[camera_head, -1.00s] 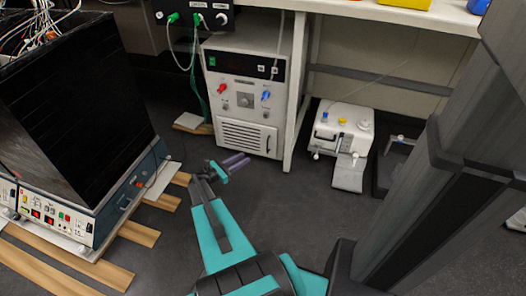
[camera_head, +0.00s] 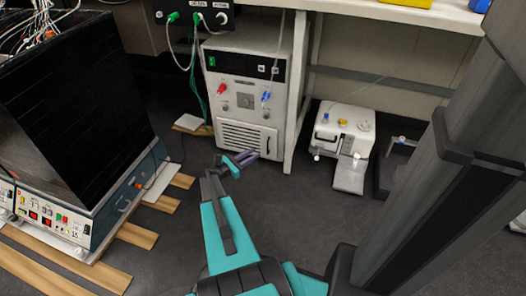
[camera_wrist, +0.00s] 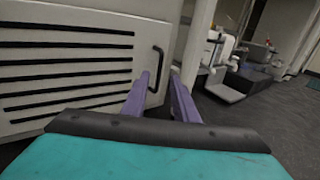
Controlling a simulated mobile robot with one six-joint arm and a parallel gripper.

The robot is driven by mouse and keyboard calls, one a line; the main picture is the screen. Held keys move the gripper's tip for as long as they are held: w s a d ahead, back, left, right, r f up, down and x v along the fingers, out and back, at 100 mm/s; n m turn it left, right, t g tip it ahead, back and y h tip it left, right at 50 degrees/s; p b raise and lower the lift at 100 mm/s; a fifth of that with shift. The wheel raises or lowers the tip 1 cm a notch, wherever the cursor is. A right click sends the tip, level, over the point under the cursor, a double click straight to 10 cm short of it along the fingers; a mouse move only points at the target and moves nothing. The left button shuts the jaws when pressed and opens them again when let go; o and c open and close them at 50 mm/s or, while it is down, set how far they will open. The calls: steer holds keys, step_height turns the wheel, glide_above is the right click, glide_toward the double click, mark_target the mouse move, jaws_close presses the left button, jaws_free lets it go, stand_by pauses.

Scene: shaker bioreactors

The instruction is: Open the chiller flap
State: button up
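The chiller (camera_head: 246,92) is a white box under the bench in the head view, with a dark display, a red and a blue fitting. Its flap (camera_head: 245,138), with dark slots, is at the bottom of the front and looks closed. In the wrist view the flap (camera_wrist: 75,62) fills the left, with a dark handle (camera_wrist: 156,68) at its right side. My gripper (camera_head: 248,157) is in front of the flap.
A bench leg (camera_head: 297,95) stands right beside the chiller. A small white device (camera_head: 343,132) is on the floor to the right. A large black-sided unit (camera_head: 75,100) on wooden slats is at left.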

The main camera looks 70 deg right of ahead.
steer(key=b+x, duration=0.2)
steer(key=x, duration=0.5)
steer(key=shift+d, duration=0.2)
jaws_close()
stand_by(1.2)
steer(key=shift+s+a, duration=0.1)
steer(key=shift+a, duration=0.05)
